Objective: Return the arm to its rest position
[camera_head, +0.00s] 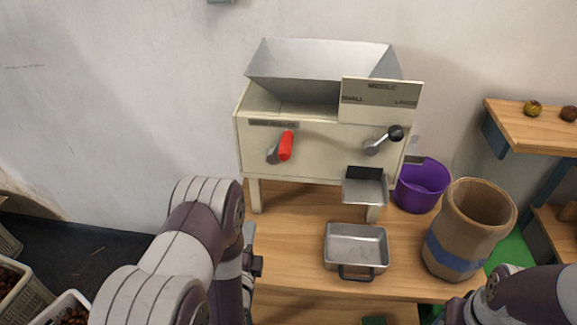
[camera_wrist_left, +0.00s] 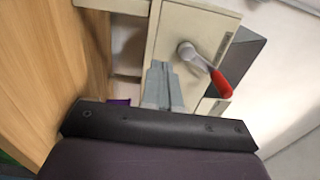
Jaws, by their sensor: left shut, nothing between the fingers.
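My left arm comes in from the lower left in the head view, folded near the table's left edge. Its gripper (camera_head: 254,262) is mostly hidden behind the arm, beside the cream sorting machine's left leg. In the left wrist view the left gripper's fingers (camera_wrist_left: 162,85) are together and empty, pointing towards the machine (camera_wrist_left: 180,20). The machine (camera_head: 310,150) has a red-handled lever (camera_head: 286,146), which also shows in the wrist view (camera_wrist_left: 221,84). Part of my right arm shows at the lower right of the head view; its gripper is out of view.
On the wooden table (camera_head: 295,215) stand a metal tray (camera_head: 356,248), a purple bucket (camera_head: 422,184) and a brown bag with a blue band (camera_head: 468,230). A wooden shelf (camera_head: 535,125) is at the right. Crates with chestnuts (camera_head: 18,295) stand at the lower left.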

